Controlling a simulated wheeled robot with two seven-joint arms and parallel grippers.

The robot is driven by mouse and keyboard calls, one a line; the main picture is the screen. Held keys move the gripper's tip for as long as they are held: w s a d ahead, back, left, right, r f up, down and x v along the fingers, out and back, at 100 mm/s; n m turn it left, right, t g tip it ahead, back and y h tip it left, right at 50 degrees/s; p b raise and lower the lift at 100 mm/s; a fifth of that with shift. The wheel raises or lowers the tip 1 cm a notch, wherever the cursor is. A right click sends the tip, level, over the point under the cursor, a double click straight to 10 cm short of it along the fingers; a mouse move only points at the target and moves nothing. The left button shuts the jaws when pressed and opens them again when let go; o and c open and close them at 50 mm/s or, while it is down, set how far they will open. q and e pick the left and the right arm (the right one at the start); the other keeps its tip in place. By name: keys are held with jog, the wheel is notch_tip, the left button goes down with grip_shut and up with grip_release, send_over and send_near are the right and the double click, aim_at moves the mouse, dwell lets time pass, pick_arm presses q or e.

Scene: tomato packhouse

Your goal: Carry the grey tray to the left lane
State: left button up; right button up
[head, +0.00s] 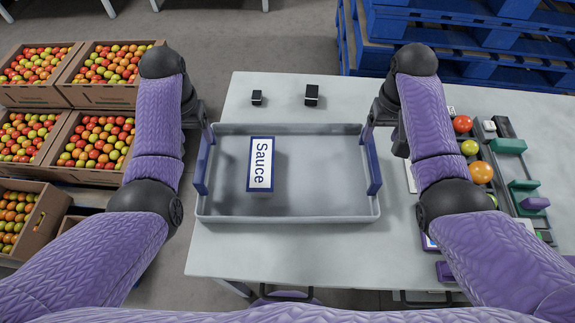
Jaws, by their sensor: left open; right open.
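The grey tray (318,211) lies level over the left part of the pale table, its left side close to the table's left edge. It has a blue handle at the left end (202,163) and another at the right end (374,160). A white and blue box marked "Sauce" (261,165) lies in the tray, left of its middle. My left gripper (201,126) is open at the far part of the left handle, partly hidden by my arm. My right gripper (383,130) is open at the far part of the right handle. I cannot tell whether either touches its handle.
Two small black blocks (257,98) (312,95) stand on the table (285,252) behind the tray. A dark rack (508,163) with tomatoes and coloured pieces is at the right. Tomato crates (108,94) stand at the left. Blue pallets (455,40) are stacked behind the table.

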aim_at(202, 153)
pick_arm(q)
notch_tip(202, 153, down, 9)
pick_arm(e)
notch_tip(202, 153, down, 9)
jog(key=shift+r, duration=0.1)
pick_arm(q)
grip_shut()
pick_arm(e)
grip_shut()
dwell(0.9)
